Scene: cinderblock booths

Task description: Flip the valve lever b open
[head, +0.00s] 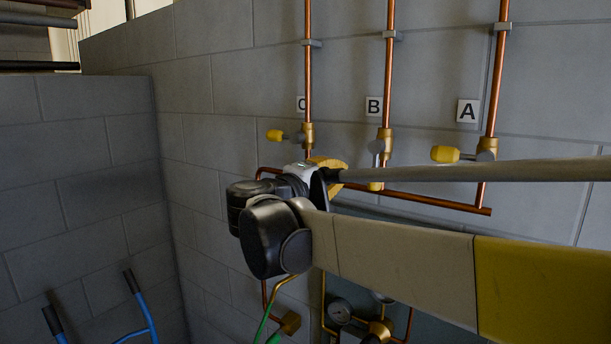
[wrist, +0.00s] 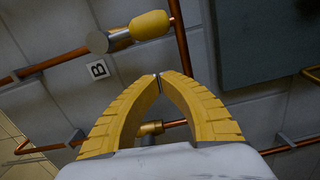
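Valve B's lever hangs straight down in line with its vertical copper pipe, below the B label (head: 374,106). Its yellow handle (head: 376,186) shows just above my arm in the head view. In the wrist view, the yellow handle (wrist: 150,25) and grey hub (wrist: 97,41) lie beyond my fingertips, near the B label (wrist: 97,69). My gripper (wrist: 158,75) has its two yellow fingers meeting at the tips, with nothing between them. In the head view my gripper (head: 331,164) is left of the handle, apart from it in the wrist view.
Lever C (head: 275,135) and lever A (head: 446,154) both point left, across their pipes. A horizontal copper pipe (head: 440,201) runs below the valves. Gauges (head: 340,311) and more piping sit lower down. Blue handles (head: 147,325) with dark grips stand at lower left.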

